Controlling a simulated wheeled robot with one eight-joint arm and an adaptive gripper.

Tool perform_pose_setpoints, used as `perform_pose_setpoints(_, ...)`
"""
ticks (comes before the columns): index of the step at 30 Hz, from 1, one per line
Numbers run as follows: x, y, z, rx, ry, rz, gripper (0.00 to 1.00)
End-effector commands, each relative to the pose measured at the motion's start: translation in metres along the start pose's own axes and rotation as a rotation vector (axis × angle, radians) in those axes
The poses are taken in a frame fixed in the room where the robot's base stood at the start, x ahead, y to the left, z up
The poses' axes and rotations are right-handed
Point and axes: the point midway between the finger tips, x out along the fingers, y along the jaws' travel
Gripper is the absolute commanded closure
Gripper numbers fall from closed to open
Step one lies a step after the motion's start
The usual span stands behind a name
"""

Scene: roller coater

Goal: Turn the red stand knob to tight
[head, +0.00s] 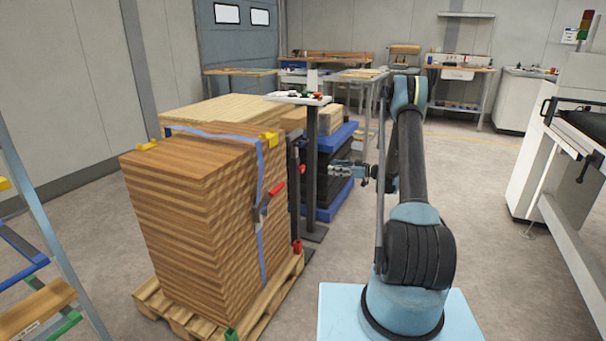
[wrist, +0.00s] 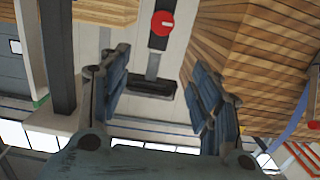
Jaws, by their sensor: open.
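The red knob (wrist: 162,23) is a round disc with a short white bar, slightly tilted from level in the wrist view. It sits on a dark stand post (wrist: 160,42), with a grey rod and a black end piece (wrist: 152,88) below it in the picture. My gripper (wrist: 160,72) is open and empty; the knob shows past the fingertips, between their lines, apart from both. In the head view my gripper (head: 333,169) points left toward the dark stand (head: 294,185). A small red part (head: 297,246) is low on that stand; I cannot tell whether it is the knob.
A tall stack of wooden boards (head: 195,215) on a pallet (head: 178,318) stands left of the stand. A strap (head: 261,225) with a red-handled tool (head: 277,189) hangs on it. A post with a small tray (head: 298,98) stands behind. Floor is open behind my arm.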

Motion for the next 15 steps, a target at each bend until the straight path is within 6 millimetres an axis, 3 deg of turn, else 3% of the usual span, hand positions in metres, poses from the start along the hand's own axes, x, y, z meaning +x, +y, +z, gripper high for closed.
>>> perform_pose_setpoints(6,0.001,0.009,0.033,-0.057,0.071,0.007,0.42)
perform_pose_setpoints(15,0.014,0.008,0.040,-0.074,0.092,0.004,0.42)
